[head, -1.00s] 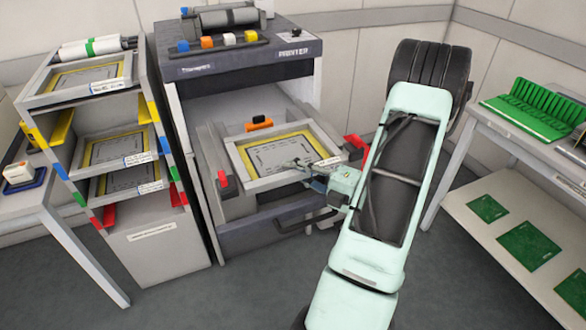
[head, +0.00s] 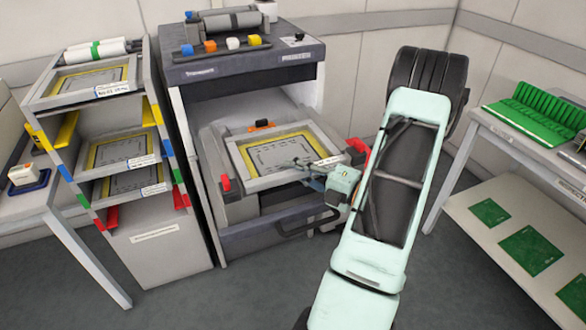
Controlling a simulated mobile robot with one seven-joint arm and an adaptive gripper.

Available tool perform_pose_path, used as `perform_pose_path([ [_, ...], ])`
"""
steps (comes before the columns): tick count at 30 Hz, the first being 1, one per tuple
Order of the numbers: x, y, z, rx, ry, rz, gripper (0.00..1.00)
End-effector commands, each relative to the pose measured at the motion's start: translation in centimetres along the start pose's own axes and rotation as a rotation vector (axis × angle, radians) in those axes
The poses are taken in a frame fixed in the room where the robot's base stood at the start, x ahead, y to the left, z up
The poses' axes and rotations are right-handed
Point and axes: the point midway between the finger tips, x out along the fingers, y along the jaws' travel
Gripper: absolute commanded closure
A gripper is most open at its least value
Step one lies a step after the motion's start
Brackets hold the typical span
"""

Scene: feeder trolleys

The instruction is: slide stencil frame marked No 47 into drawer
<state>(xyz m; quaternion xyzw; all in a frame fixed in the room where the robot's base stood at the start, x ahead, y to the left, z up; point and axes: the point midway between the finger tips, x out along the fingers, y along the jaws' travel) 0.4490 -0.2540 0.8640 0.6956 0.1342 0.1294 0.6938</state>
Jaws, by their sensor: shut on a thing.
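The stencil frame (head: 262,183) is a light grey rectangle with a yellow inner border and a grey sheet. It lies nearly flat in the open drawer (head: 238,210) of the dark grey printer. A small white label sits on its front right edge, but its number is too small to read. My gripper (head: 308,166) is shut on the frame's front edge, right of the middle. The fingertips are small and partly merged with the frame. The drawer has a red clamp (head: 225,184) at the left and another (head: 358,146) at the right. An orange piece (head: 261,125) stands behind the frame.
A rack (head: 146,145) at the left holds several similar frames, with coloured side tabs. The printer top (head: 190,72) carries rollers and coloured blocks. A white table stands far left. A bench (head: 457,185) with green boards is at the right. Grey floor is open in front.

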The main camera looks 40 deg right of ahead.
Motion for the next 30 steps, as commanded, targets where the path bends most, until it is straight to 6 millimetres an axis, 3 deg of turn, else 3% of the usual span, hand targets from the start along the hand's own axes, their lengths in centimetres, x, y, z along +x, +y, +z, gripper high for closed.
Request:
perform_pose_path([
  [14, 0.49, 0.12, 0.32, -0.002, 0.001, 0.002, 1.0],
  [15, 0.49, 0.12, 0.32, -0.002, 0.001, 0.002, 0.84],
  [21, 0.47, 0.09, 0.32, -0.001, 0.0, 0.001, 0.63],
  [27, 0.43, -0.09, 0.31, 0.001, 0.0, -0.003, 0.62],
  [30, 0.44, -0.09, 0.31, 0.001, 0.0, -0.002, 0.51],
])
